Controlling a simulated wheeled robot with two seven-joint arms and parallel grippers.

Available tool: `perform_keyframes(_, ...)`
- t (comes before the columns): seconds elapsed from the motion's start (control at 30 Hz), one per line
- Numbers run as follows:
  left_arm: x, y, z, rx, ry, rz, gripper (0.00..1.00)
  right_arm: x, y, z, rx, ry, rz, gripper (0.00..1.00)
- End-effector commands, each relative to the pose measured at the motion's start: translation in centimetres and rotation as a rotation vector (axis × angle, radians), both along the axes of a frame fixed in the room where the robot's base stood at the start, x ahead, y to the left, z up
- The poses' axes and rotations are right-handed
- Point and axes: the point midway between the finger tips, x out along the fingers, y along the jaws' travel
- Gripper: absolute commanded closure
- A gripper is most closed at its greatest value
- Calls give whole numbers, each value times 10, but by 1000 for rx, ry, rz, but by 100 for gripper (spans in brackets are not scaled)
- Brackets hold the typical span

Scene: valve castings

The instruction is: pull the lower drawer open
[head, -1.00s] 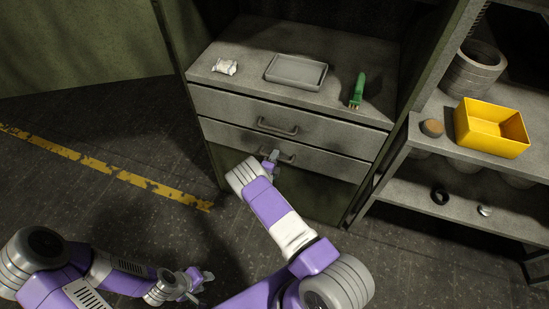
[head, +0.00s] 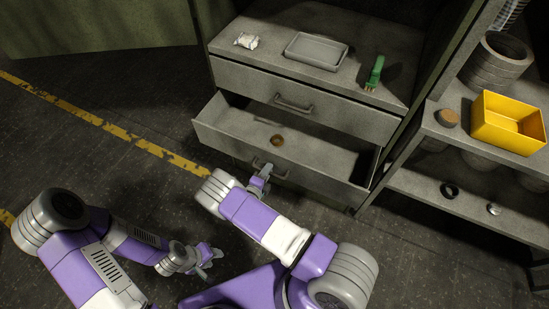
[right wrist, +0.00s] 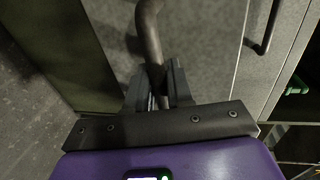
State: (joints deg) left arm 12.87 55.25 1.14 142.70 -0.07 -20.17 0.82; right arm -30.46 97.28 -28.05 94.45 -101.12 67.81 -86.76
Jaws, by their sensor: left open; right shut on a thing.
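The lower drawer (head: 232,133) stands well open in the head view, and a small round brown thing (head: 277,140) lies inside it. My right gripper (head: 264,174) is at the drawer's front and shut on the lower drawer's handle (head: 279,171). In the right wrist view the handle bar (right wrist: 150,30) runs down between the fingers of my right gripper (right wrist: 157,85). The upper drawer (head: 345,117) is shut, with its own handle (head: 293,104). My left gripper (head: 212,255) is open and empty, low over the floor, apart from the cabinet.
On the cabinet top are a white crumpled packet (head: 246,40), a grey tray (head: 316,60) and a green-handled tool (head: 375,73). A shelf at the right holds a yellow bin (head: 479,123) and a stack of rings (head: 490,70). The floor at the left is clear.

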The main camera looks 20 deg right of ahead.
Motion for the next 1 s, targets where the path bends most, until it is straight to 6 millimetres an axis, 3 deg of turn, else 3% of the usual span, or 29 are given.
perform_keyframes(0.3,0,0,1,0,0,0,57,-25,29,0,1,-1,-1,100)
perform_keyframes(0.8,0,0,1,0,0,0,57,-29,33,0,2,-1,-2,100)
perform_keyframes(0.83,0,0,1,0,0,0,57,-29,33,0,2,-1,-2,74)
perform_keyframes(0.9,0,0,1,0,0,0,57,-29,33,0,2,-1,-2,63)
perform_keyframes(1.0,0,0,1,0,0,0,57,-28,33,0,2,-1,-1,60)
